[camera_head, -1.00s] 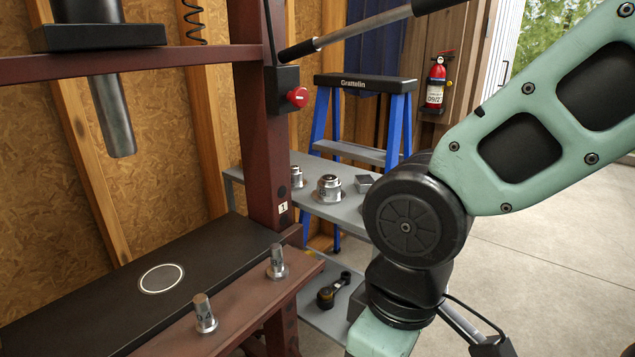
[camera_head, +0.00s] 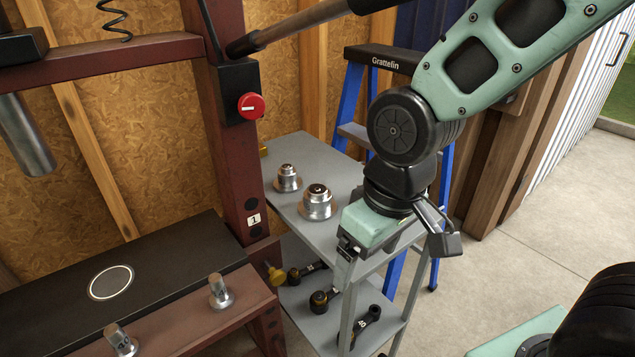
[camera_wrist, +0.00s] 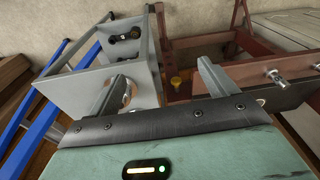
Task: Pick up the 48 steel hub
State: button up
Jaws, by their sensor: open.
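Two shiny steel hubs with stepped round tops stand on the grey cart's upper shelf in the head view: a smaller hub (camera_head: 287,178) at the back and a larger hub (camera_head: 317,202) nearer my gripper. I cannot read a number on either, so I cannot tell which is the 48 hub. My gripper is open and empty in the wrist view (camera_wrist: 163,82), its fingers pointing over the cart. In the head view it is beside the larger hub, to its right and apart from it. A round metallic edge (camera_wrist: 130,93) shows partly hidden behind the left finger.
The grey cart (camera_head: 310,150) holds several black tools on its lower shelf. A red press frame (camera_head: 235,160) with two steel pegs stands left of the cart. A blue stepladder (camera_head: 350,105) stands behind it. Open concrete floor lies to the right.

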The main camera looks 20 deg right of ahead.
jog(key=w+d+r+m+t+p, duration=0.2)
jog(key=w+d+r+m+p, duration=0.15)
jog(key=w+m+p, duration=0.2)
jog(key=w+d+r+m+t+p, duration=0.25)
jog(key=w+d+m+p, duration=0.2)
jog(key=w, duration=0.25)
jog(key=m+t+h, duration=0.3)
jog(key=m+t, duration=0.4)
jog(key=m, duration=2.4)
send_near(320, 195)
jog(key=shift+s+a+f, duration=0.2)
jog(key=shift+s+a, duration=0.6)
jog(key=shift+a, duration=0.2)
jog(key=w+d+f, duration=0.1)
jog(key=w, duration=0.2)
jog(key=w+d+f+m, duration=0.1)
jog(key=w, duration=0.2)
jog(key=w+d+f+m+h+b, duration=0.1)
jog(key=w, duration=0.2)
jog(key=shift+w+f+t, duration=0.1)
jog(key=shift+f+t, duration=0.25)
jog(key=shift+f+p+x, duration=0.15)
jog(key=shift+p+x, duration=0.3)
jog(key=shift+x, duration=1.1)
jog(key=shift+f+p+x, duration=0.15)
jog(key=shift+p+x, duration=0.3)
jog(key=shift+x, duration=1.05)
jog(key=shift+r, duration=0.1)
jog(key=c, duration=1.7)
